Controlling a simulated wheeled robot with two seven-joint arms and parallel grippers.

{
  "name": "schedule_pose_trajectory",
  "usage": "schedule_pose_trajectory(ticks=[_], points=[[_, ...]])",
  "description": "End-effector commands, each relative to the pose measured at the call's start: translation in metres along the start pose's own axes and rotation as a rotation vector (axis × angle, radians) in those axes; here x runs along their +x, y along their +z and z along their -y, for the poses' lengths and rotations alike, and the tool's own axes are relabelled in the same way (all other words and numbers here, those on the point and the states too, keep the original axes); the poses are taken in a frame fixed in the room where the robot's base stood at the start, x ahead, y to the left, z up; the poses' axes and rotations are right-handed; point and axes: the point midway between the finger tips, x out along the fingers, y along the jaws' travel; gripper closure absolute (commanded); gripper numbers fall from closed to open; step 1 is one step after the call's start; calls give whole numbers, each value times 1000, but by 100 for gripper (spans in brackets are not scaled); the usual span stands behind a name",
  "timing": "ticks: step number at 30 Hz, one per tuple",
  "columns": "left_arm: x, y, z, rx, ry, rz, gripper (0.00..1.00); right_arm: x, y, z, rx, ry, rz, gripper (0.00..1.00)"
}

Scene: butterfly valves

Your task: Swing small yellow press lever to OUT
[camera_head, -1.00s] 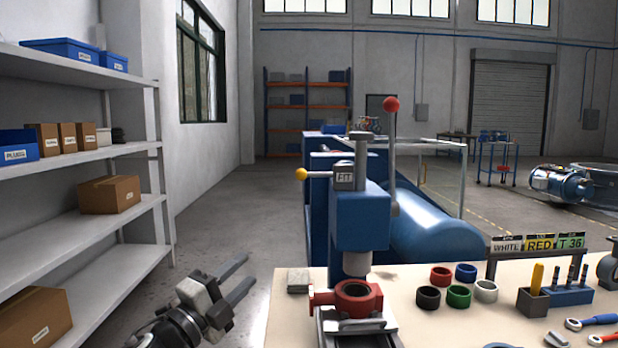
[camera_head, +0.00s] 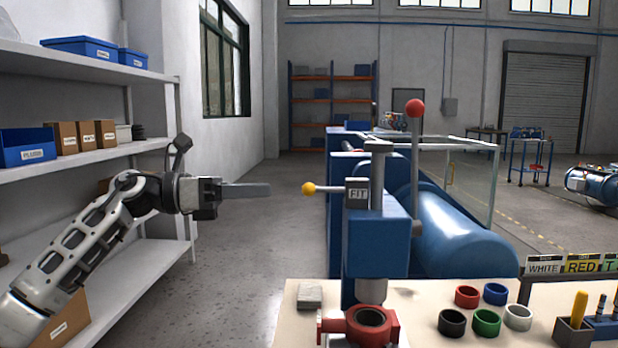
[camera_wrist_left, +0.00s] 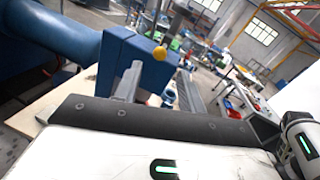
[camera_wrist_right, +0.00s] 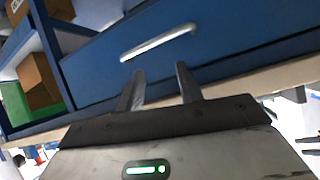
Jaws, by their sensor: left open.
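The small lever with a yellow ball knob (camera_head: 308,188) sticks out to the left from the press head, beside a block with a FIT plate (camera_head: 357,195). The blue press (camera_head: 375,245) stands on the bench. My left gripper (camera_head: 268,190) points right, level with the knob and a short gap left of it. In the left wrist view the knob (camera_wrist_left: 160,53) appears between the two spread fingers, beyond their tips. Nothing is held. My right gripper (camera_wrist_right: 160,72) shows only in the right wrist view, fingers apart and empty, facing a blue drawer front. The word OUT is not visible.
A long lever with a red ball (camera_head: 415,108) rises from the press's right side. A red ring-shaped holder (camera_head: 371,325) sits below the ram. Several coloured rings (camera_head: 486,322) lie on the bench (camera_head: 420,300). Shelves (camera_head: 90,165) stand behind my left arm.

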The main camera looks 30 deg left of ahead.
Motion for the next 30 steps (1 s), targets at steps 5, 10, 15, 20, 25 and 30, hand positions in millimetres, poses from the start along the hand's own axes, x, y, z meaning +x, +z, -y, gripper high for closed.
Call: schedule_pose_trajectory(ticks=[5, 10, 15, 20, 25, 30], points=[[40, 5, 2, 0, -5, 3, 60, -5, -5, 0, 8, 4, 18, 64], [70, 3, 2, -1, -3, 3, 60, -5, -11, 0, 3, 10, 16, 64], [86, 1, 1, -2, -1, 2, 60, -3, -12, -2, -8, 17, 18, 64], [91, 0, 0, -2, 0, 1, 60, -3, -12, -3, -11, 19, 20, 64], [91, 0, 0, -2, 0, 0, 60, -3, -11, -3, -10, 18, 20, 64], [91, 0, 0, -2, 0, 1, 96, -3, -11, -3, -10, 18, 22, 64]])
